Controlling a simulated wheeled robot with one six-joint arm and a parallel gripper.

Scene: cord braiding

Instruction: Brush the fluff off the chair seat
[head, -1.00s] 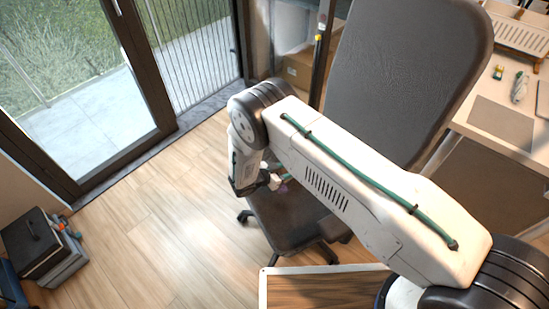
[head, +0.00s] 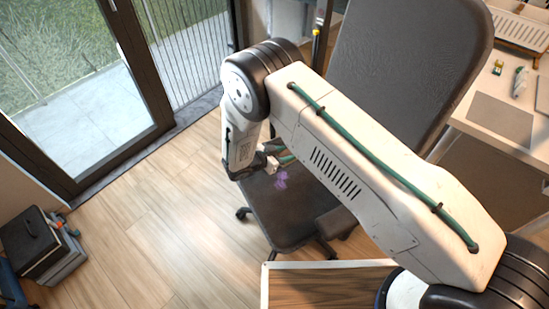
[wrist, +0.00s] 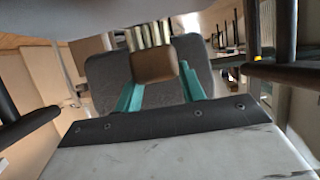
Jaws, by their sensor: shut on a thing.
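The chair seat (head: 290,212) is dark grey and lies below my arm in the head view. A small clump of purple fluff (head: 281,180) lies on it, near the far part that shows. My gripper (head: 284,158) is above the seat, just beyond the fluff in the picture, and partly hidden by my arm.
The tall chair back (head: 400,75) rises behind my arm. A desk (head: 505,90) with small items stands at the right. A wood-topped surface with a pale edge (head: 325,285) is at the near bottom. Dark boxes (head: 35,245) stand at lower left; wooden floor between is clear.

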